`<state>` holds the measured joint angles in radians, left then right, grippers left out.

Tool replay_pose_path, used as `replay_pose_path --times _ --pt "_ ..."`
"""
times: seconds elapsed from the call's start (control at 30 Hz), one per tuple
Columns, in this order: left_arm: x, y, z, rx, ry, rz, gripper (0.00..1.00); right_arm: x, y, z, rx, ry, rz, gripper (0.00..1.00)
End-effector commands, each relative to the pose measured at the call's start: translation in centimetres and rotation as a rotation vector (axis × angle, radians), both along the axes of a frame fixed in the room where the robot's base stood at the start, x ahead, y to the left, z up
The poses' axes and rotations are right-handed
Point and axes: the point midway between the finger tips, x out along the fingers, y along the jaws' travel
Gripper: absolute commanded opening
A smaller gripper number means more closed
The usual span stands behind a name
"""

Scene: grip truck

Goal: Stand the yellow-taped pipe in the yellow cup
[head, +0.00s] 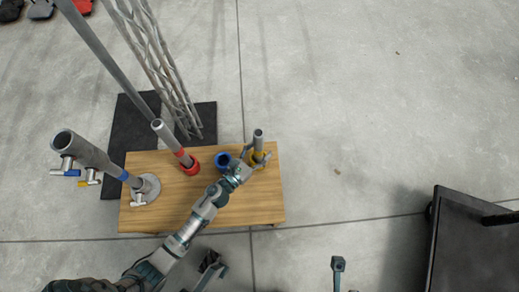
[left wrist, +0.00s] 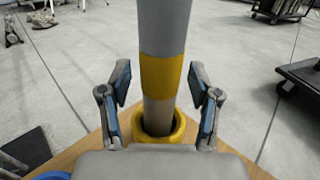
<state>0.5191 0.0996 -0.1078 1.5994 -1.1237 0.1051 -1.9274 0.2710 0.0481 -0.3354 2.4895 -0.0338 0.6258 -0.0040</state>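The yellow-taped pipe (head: 258,138) stands about upright in the yellow cup (head: 260,160) at the right part of the wooden table. In the left wrist view the grey pipe with its yellow band (left wrist: 163,72) rises from inside the yellow cup (left wrist: 178,135). My left gripper (head: 254,154) is at the pipe just above the cup. In the left wrist view its two fingers (left wrist: 160,97) are spread on either side of the pipe, with gaps on both sides. The pipe's foot inside the cup is hidden. I cannot make out my right gripper.
On the wooden table (head: 240,207), a blue cup (head: 223,161) sits left of the yellow one. A red cup (head: 192,166) holds a red-taped pipe (head: 172,143). A thick pipe with valves (head: 90,155) stands at left. A black cart (head: 475,245) is at right.

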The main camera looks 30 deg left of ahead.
Motion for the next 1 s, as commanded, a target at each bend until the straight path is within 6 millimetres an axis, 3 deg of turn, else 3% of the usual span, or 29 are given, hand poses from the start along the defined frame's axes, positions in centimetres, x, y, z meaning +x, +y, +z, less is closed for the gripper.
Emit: replay_pose_path --times 0.27,0.7,1.0 --pt "-1.0 0.2 -0.2 0.001 0.003 0.000 0.62 -0.6 -0.1 0.5 0.001 -0.016 0.000 0.40" --pt "-9.7 2.1 -0.2 -0.003 0.005 0.002 0.62 -0.4 0.0 0.4 0.002 -0.011 0.000 0.40" --pt "-11.7 2.5 -0.1 -0.001 0.001 0.000 0.62 -0.4 0.0 0.4 0.002 -0.010 0.000 0.40"
